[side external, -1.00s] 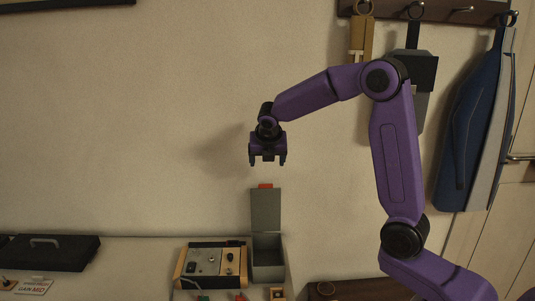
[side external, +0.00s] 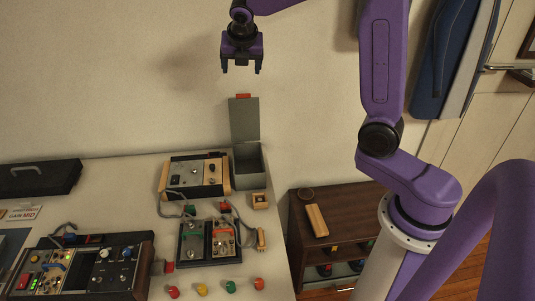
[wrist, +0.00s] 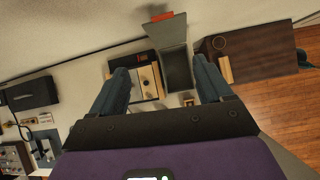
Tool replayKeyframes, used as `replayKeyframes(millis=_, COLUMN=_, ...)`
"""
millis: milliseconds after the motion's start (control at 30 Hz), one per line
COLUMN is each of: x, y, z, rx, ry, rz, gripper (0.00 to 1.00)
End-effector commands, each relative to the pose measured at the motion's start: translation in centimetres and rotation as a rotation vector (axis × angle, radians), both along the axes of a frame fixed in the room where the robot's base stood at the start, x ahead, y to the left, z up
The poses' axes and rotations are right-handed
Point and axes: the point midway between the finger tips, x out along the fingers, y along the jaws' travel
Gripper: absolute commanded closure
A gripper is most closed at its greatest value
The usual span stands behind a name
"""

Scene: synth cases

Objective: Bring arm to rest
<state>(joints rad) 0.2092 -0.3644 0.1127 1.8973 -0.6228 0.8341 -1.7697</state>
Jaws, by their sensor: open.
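My gripper (side external: 241,68) is open and empty, with its fingers pointing down. It hangs in the air in front of the wall, above an open grey box (side external: 249,165) with a raised lid. In the wrist view my two fingers (wrist: 160,85) stand wide apart. Between them show a panel device with wooden sides (wrist: 149,79) and the grey box (wrist: 177,70). Nothing touches the fingers.
The pale table (side external: 120,180) holds a black case (side external: 40,178), mixer-like consoles (side external: 85,268), a smaller device (side external: 208,240) and several coloured knobs (side external: 202,289). A brown shelf (side external: 340,208) stands to the right.

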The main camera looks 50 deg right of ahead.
Motion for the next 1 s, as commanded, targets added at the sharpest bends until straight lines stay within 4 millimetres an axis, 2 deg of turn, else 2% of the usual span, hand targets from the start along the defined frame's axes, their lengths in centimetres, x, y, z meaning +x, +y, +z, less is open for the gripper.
replayKeyframes(millis=200, x=-4.3, y=4.9, z=-1.4, rx=0.198, ry=-0.031, rz=-0.141, gripper=0.21)
replayKeyframes(millis=500, x=-12.3, y=9.7, z=-3.5, rx=0.436, ry=-0.009, rz=-0.390, gripper=0.21)
replayKeyframes(millis=700, x=-18.5, y=11.5, z=-4.8, rx=0.550, ry=0.035, rz=-0.576, gripper=0.21)
replayKeyframes(millis=1000, x=-28.3, y=11.9, z=-6.6, rx=0.638, ry=0.113, rz=-0.881, gripper=0.21)
